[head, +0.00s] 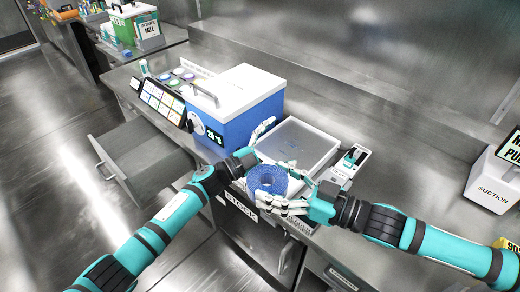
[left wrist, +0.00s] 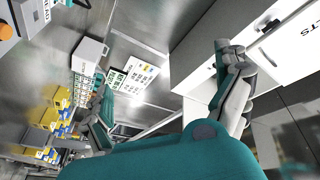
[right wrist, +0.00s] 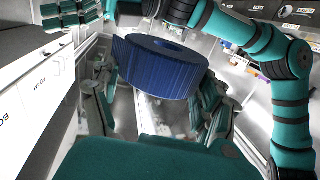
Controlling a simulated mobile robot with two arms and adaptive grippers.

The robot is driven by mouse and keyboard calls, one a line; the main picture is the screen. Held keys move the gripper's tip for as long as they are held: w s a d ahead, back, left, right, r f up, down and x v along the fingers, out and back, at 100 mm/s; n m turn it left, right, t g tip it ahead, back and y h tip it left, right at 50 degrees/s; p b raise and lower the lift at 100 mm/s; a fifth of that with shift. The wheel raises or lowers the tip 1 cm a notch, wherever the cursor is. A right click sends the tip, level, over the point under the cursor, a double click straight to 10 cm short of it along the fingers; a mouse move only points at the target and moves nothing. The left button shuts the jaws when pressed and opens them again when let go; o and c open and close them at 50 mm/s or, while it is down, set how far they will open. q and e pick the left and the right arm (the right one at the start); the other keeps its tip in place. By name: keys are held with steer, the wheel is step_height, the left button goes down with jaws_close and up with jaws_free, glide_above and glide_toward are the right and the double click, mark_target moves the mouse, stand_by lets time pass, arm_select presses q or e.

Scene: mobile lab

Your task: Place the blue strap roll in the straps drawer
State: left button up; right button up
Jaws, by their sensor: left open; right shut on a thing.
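The blue strap roll (head: 267,180) is a ribbed ring with an open middle, held above the front edge of the bench. My right gripper (head: 297,190) is shut on it. In the right wrist view the roll (right wrist: 160,68) sits between the fingers, upper centre. My left gripper (head: 262,155) is open and empty, just left of and behind the roll; its fingers are spread in the left wrist view (left wrist: 165,105). A grey drawer (head: 148,158) with a bar handle stands pulled out at the left; no label on it is readable. Drawer fronts below the grippers are partly hidden by my arms.
A blue and white box (head: 240,110) stands on the bench behind the grippers, beside a shallow clear-topped tray (head: 298,143). A tablet-like panel (head: 160,102) stands left of the box. A white suction unit (head: 492,182) is at far right. The floor at left is clear.

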arm_select(q)
steer(key=s+d+r+m+g+y, duration=0.1)
steer(key=s+d+r+m+g, duration=0.4)
steer(key=s+r+m+g, duration=0.25)
steer(key=s+d+r+m+g, duration=0.4)
steer(key=s+r+m+g, duration=0.3)
steer(key=s+r+m, duration=0.15)
arm_select(e)
steer(key=shift+r, duration=0.1)
arm_select(q)
steer(key=m+t+y, duration=0.5)
steer(key=t+y, duration=0.2)
steer(key=y, duration=0.7)
glide_toward(268, 181)
step_height(268, 181, up, 4)
steer(key=s, duration=0.3)
steer(key=shift+w+f+y, duration=0.3)
steer(key=shift+w+f, duration=0.1)
steer(key=shift+f, duration=0.05)
steer(key=x, duration=1.1)
steer(key=shift+d, duration=0.15)
